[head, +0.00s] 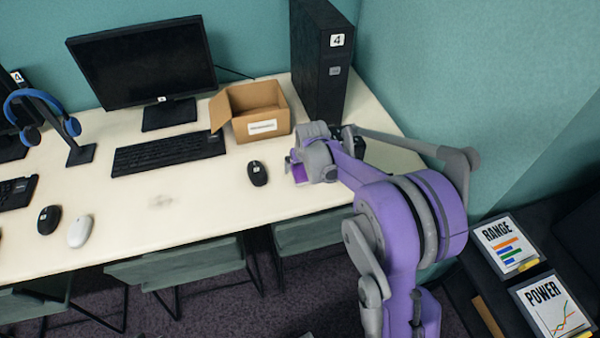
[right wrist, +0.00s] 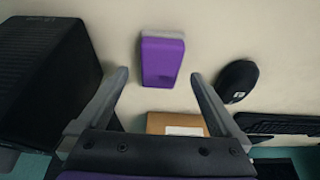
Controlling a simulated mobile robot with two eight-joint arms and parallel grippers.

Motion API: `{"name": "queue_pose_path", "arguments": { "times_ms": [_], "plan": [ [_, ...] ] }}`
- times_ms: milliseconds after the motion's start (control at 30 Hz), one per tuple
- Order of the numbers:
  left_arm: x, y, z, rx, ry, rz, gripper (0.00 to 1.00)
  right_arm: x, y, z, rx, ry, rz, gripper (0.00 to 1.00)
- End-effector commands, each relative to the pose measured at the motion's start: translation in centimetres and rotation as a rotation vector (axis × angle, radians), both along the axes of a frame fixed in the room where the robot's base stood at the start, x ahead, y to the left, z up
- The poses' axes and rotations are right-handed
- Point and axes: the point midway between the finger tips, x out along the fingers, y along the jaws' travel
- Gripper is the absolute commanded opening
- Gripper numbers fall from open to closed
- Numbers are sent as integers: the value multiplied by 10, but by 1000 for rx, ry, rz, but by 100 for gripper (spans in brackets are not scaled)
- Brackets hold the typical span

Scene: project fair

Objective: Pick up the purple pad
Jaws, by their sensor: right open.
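The purple pad (right wrist: 162,62) lies on the pale desk in the right wrist view, a small block with a lighter edge at its far end. In the head view only a bit of bright purple (head: 299,173) shows by my right gripper, which hides most of that spot. My right gripper (right wrist: 159,76) is open, its fingers on either side of the pad's near end in the picture. I see no contact with the pad. My left gripper is in neither view.
A black mouse (head: 257,173) lies left of my right gripper. An open cardboard box (head: 262,128) and a black computer tower (head: 318,70) stand behind it. A keyboard (head: 168,153) and monitor (head: 145,62) are further left. The desk's front middle is clear.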

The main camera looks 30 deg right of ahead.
Motion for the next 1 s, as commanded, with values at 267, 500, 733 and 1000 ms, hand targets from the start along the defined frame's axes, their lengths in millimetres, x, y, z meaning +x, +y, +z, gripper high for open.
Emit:
{"name": "queue_pose_path", "arguments": {
  "times_ms": [267, 500, 733, 1000],
  "plan": [
    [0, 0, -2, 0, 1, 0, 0, 8, -2, -19, 0, 0, 1, 100],
    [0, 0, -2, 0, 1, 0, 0, 7, -2, -19, 0, 0, 1, 82],
    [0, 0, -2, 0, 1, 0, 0, 7, -2, -19, 0, 0, 1, 41],
    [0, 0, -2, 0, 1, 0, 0, 7, -2, -18, 0, 0, 1, 2]
  ]
}}
